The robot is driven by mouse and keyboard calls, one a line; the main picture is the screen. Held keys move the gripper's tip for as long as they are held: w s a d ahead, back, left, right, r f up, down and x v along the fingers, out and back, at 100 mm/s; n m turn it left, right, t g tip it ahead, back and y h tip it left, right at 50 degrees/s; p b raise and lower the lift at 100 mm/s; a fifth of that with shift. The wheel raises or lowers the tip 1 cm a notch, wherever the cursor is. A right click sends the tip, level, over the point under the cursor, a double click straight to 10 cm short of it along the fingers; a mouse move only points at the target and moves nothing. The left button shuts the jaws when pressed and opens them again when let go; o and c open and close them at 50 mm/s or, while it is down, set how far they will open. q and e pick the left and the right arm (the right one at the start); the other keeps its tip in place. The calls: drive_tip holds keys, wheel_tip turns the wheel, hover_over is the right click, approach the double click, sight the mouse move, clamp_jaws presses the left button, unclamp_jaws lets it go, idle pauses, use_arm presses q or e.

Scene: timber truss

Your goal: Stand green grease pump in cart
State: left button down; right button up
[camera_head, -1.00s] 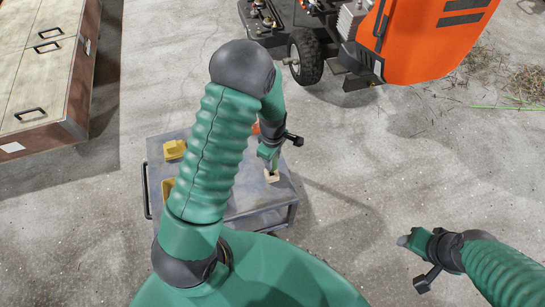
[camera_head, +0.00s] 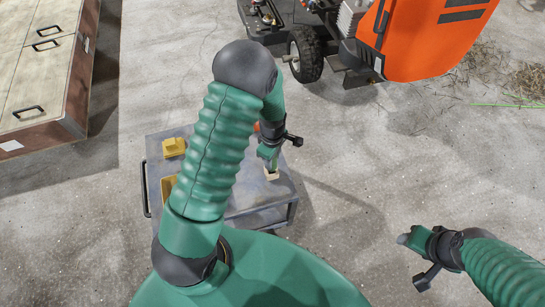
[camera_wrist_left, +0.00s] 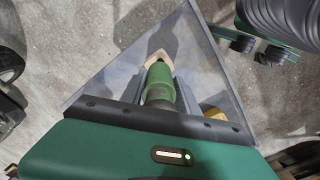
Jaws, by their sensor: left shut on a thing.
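The grey cart (camera_head: 245,222) stands low in front of me in the head view, partly hidden by my left arm. My left gripper (camera_head: 269,162) points down over the cart's right part. It is shut on the green grease pump (camera_wrist_left: 160,84), which shows between the grey jaws in the left wrist view. In the head view only a small green part of the pump (camera_head: 273,165) shows, above a pale piece at the cart top. I cannot tell whether the pump touches the cart. My right gripper (camera_head: 407,240) is off to the right over bare floor; its jaws are unclear.
Yellow objects (camera_head: 173,147) lie on the cart's left part. A small orange thing (camera_head: 256,127) shows behind my left arm. A wooden cabinet (camera_head: 40,70) stands at the upper left, and an orange machine (camera_head: 430,40) with a black wheel (camera_head: 305,55) at the top.

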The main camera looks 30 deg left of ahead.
use_arm(q)
drive_tip(key=shift+f+b, duration=0.5)
drive_tip(key=shift+f, duration=0.4)
drive_tip(key=c, duration=0.8)
unclamp_jaws()
drive_tip(key=shift+c, duration=0.2)
wheel_tip(320, 180, up, 17)
drive_tip(key=p, duration=0.4)
drive_tip(key=shift+f, duration=0.1)
drive_tip(key=s+d+r+m+t+p, duration=0.1)
drive_tip(key=s+d+r+m+p, duration=0.2)
drive_tip(key=r+m, duration=0.4)
drive_tip(key=s+d+r+m+t+p, duration=0.1)
drive_tip(key=s+d+r+m+p, duration=0.3)
drive_tip(key=m, duration=0.7)
wheel_tip(320, 180, up, 4)
drive_tip(key=s+p, duration=0.2)
drive_tip(key=shift+t+p, duration=0.3)
